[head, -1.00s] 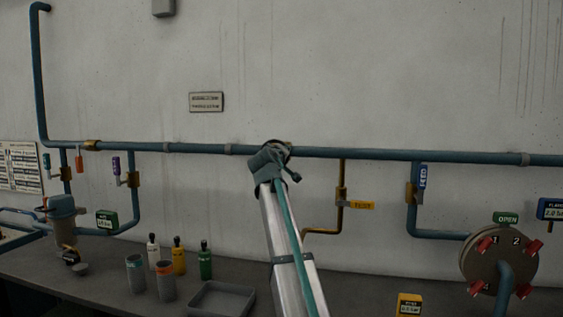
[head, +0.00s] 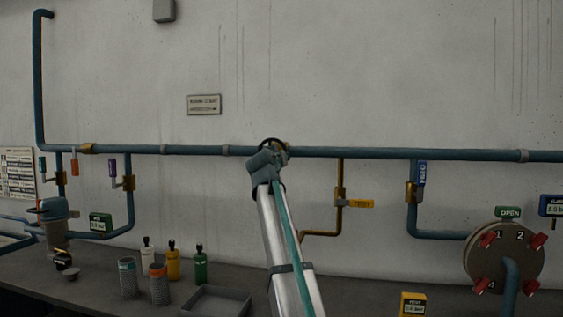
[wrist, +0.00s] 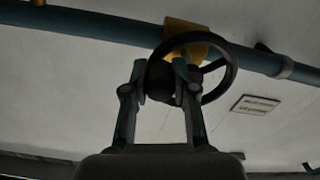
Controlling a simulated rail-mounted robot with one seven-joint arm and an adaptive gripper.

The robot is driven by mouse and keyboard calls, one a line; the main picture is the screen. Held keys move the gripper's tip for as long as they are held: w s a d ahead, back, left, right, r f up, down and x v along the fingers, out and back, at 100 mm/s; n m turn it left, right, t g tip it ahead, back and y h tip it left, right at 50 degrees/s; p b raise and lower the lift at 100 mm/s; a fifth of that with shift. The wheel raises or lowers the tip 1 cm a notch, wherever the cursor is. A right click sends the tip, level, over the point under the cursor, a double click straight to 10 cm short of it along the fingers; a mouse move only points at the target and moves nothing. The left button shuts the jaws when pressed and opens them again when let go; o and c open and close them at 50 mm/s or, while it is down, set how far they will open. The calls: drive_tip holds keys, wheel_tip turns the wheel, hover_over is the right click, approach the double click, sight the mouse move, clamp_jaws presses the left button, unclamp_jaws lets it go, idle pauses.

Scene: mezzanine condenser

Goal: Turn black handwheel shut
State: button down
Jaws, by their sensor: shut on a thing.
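The black handwheel (wrist: 231,72) is mounted at a brass valve body (wrist: 186,27) on the blue-green pipe in the wrist view. My gripper (wrist: 163,84) is at the wheel, its two fingers reaching up over the near left part of the ring and hub. The fingers are shut on the wheel. In the head view only a dark arc of the handwheel (head: 265,144) shows above my wrist. My arm hides the rest of it and the fingers.
The blue-green pipe (head: 400,154) runs along the wall. Bottles and cups stand on the bench at left, near a grey tray (head: 217,301). A round flange with red clamps (head: 503,258) is at right.

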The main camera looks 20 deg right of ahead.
idle(0.4)
drive_tip(key=c, duration=0.9)
unclamp_jaws()
drive_tip(key=v, duration=1.2)
